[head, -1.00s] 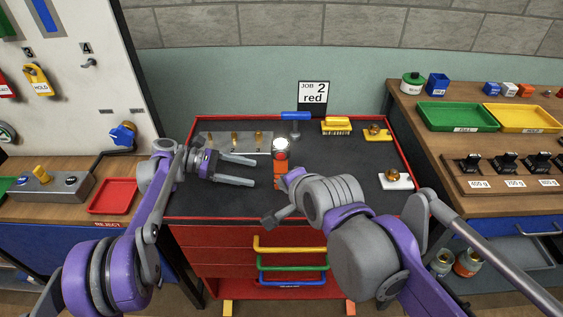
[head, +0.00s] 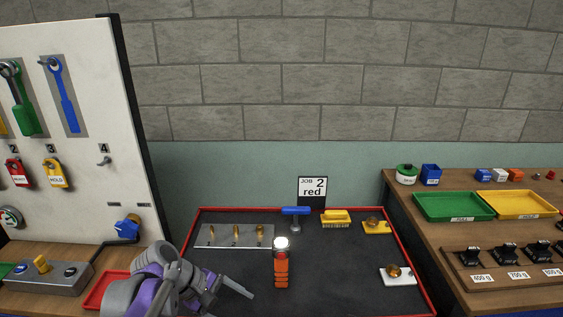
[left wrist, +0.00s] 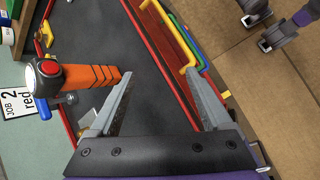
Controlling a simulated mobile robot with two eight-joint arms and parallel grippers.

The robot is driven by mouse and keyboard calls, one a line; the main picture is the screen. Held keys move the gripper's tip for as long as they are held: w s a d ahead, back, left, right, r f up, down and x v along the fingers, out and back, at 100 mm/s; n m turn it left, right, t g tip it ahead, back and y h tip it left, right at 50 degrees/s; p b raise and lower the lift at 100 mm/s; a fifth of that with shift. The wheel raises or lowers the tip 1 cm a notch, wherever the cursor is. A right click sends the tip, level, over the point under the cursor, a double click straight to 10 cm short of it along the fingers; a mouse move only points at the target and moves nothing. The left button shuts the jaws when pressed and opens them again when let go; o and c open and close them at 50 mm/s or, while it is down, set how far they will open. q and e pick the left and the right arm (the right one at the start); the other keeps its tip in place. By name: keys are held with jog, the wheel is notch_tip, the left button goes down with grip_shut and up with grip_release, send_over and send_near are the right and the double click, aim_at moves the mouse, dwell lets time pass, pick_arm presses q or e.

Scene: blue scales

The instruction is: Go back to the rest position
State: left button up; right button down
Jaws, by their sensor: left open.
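My left gripper (head: 240,298) is at the bottom of the head view, over the front left of the dark cart top. In the left wrist view its two fingers (left wrist: 157,73) are spread wide with nothing between them. An orange flashlight (head: 281,270) with a bright white top stands upright on the cart, to the right of the gripper and apart from it. It also shows in the left wrist view (left wrist: 90,77), outside the fingers on the left. My right gripper does not show in the head view.
The red-rimmed cart (head: 338,285) holds a metal plate (head: 222,243) with brass pieces, a blue-handled tool (head: 295,212), a yellow brush (head: 336,217) and two brass-topped blocks. A white tool board (head: 75,120) rises at left. A wooden bench (head: 440,235) with trays stands at right.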

pick_arm(q)
jog(key=s+a+f+m+t+y+p, duration=0.1)
jog(key=s+a+m+t+y+p, duration=0.1)
jog(key=s+m, duration=0.3)
jog(key=s+a+f+m+t+y+p, duration=0.1)
jog(key=s+a+m+y, duration=0.4)
jog(key=s, duration=0.7)
jog(key=shift+f+m+t+p, duration=0.15)
jog(key=shift+m+t+p, duration=0.3)
jog(key=shift+p, duration=0.3)
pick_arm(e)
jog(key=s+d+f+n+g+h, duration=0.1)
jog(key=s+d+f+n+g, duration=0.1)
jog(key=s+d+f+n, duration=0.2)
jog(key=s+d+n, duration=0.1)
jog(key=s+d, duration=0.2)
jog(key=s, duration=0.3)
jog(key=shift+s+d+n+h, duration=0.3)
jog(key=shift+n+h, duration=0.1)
pick_arm(q)
jog(key=shift+a, duration=0.1)
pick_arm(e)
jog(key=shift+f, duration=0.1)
